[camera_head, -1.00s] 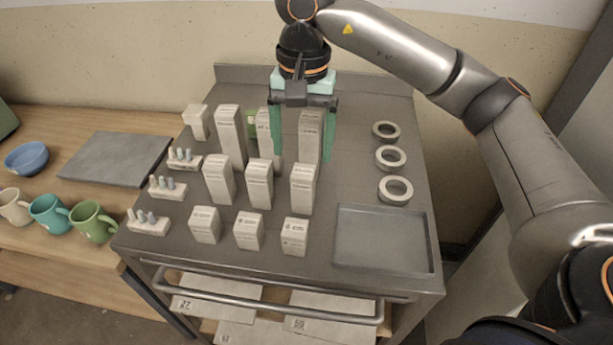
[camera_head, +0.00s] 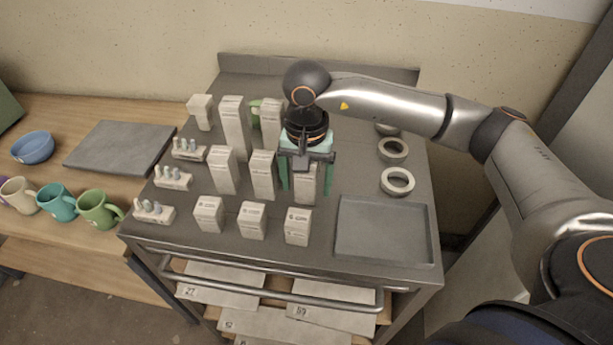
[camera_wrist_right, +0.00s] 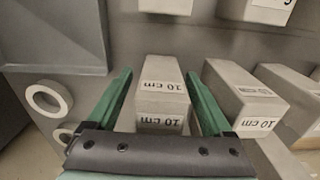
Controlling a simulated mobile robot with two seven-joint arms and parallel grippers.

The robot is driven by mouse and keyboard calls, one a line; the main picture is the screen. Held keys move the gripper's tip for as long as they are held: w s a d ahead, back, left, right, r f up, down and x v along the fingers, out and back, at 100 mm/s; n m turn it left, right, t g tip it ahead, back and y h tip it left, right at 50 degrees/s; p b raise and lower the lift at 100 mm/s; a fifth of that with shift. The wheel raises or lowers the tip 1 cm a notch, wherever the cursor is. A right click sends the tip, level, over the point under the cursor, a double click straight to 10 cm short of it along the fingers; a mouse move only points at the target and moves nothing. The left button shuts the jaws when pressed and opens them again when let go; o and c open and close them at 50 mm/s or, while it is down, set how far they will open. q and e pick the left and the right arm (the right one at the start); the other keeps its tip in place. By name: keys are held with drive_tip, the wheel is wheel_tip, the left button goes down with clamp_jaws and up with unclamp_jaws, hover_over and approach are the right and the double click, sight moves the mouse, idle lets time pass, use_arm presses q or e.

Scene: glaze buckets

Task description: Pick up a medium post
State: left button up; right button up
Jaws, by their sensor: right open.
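The medium posts are pale blocks in the middle row on the grey cart top: a left one (camera_head: 224,172), a middle one (camera_head: 263,178) and a right one (camera_head: 306,188). My right gripper (camera_head: 306,186) is over the right one, open, with its green fingers on either side of that post. In the right wrist view this post (camera_wrist_right: 160,90), marked "10 cm", stands between the open fingers (camera_wrist_right: 160,100). Whether the fingers touch it is unclear. The gripper hides its upper part in the head view. My left gripper is not in view.
Short posts (camera_head: 252,221) stand in front and tall posts (camera_head: 235,128) behind. Rings (camera_head: 397,181) and an empty tray (camera_head: 384,230) are at right. Small peg stands (camera_head: 173,178) are at left. Mugs (camera_head: 98,210) stand on the wooden table.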

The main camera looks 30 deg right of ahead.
drive_tip(key=shift+f, duration=0.1)
drive_tip(key=shift+c, duration=0.2)
clamp_jaws()
idle(0.5)
